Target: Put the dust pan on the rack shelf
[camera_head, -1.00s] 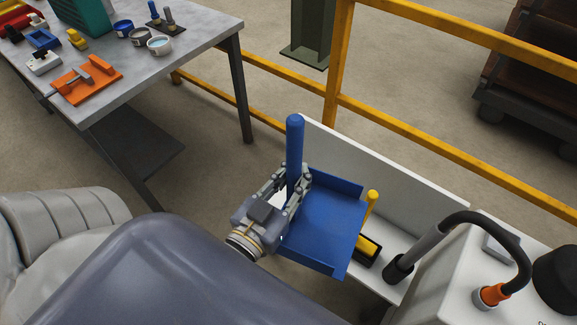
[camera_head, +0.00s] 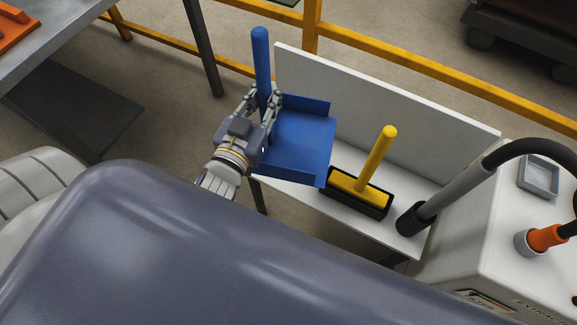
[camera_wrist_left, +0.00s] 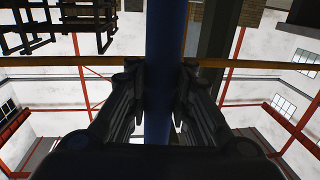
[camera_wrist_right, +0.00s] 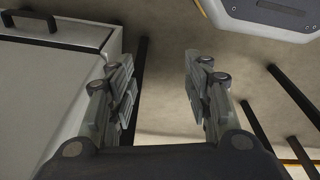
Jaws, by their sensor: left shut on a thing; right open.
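The blue dust pan (camera_head: 303,142) has an upright handle and a flat scoop. My left gripper (camera_head: 264,112) is shut on its handle, which also shows as a dark blue bar between the fingers in the left wrist view (camera_wrist_left: 166,60). The white rack shelf (camera_head: 408,228) with a tall back panel lies right of the pan. The scoop overlaps the shelf's left end in the head view; whether it touches cannot be told. My right gripper (camera_wrist_right: 160,95) is open and empty in the right wrist view; it is not in the head view.
A yellow-handled brush (camera_head: 376,160) stands in a black holder on the shelf, just right of the pan. A yellow rail (camera_head: 430,75) runs behind. A table (camera_head: 60,30) is upper left.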

